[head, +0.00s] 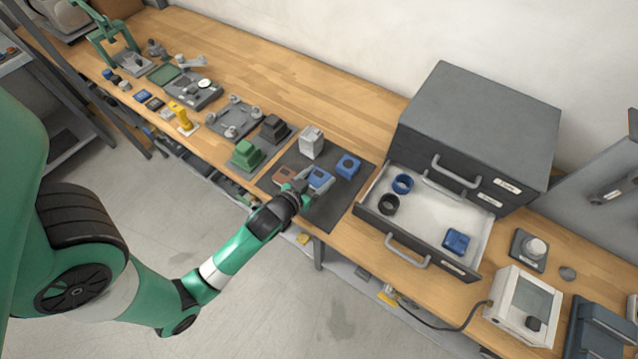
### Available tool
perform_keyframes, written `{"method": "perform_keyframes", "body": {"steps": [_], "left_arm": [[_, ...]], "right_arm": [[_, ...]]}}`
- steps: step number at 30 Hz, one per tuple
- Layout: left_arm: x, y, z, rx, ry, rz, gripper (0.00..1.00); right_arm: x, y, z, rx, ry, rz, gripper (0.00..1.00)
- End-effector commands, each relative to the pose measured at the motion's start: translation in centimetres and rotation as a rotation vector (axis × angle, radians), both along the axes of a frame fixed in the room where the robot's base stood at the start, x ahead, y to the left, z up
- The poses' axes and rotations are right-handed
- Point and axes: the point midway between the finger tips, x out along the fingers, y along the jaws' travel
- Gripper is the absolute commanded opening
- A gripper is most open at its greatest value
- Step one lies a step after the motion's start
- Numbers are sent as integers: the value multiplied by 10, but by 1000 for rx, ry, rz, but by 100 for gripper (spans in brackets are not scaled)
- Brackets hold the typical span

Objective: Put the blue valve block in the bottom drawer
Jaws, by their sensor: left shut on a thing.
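My left gripper (303,181) is over the dark mat, shut on a blue block with a lighter face (320,178); the fingers partly hide the contact. I cannot tell whether this block is lifted off the mat. A second blue block (348,166) sits on the mat just to the right, apart from the gripper. The bottom drawer (375,213) of the dark grey cabinet is pulled open. In it lie a blue ring (403,184), a black ring (389,204) and another blue block (457,241). My right gripper is not in view.
The dark mat (322,214) also holds a grey-white block (312,142) and a brown piece (285,176). The cabinet (480,120) stands behind the open drawer. A white box with a dark screen (523,305) stands right of it. Green and dark blocks stand left of the mat.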

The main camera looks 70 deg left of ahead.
Motion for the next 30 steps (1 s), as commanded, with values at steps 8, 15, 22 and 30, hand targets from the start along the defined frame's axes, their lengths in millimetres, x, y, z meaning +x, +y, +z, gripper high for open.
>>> {"method": "perform_keyframes", "body": {"steps": [8,15,22,30], "left_arm": [[5,10,-17,-1,-2,2,3],[5,9,-42,0,-1,-1,3],[5,8,-43,0,-1,-1,3],[5,8,-43,-1,1,-1,100]], "right_arm": [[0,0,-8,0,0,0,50],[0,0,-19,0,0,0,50],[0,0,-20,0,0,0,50],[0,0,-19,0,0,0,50]]}}
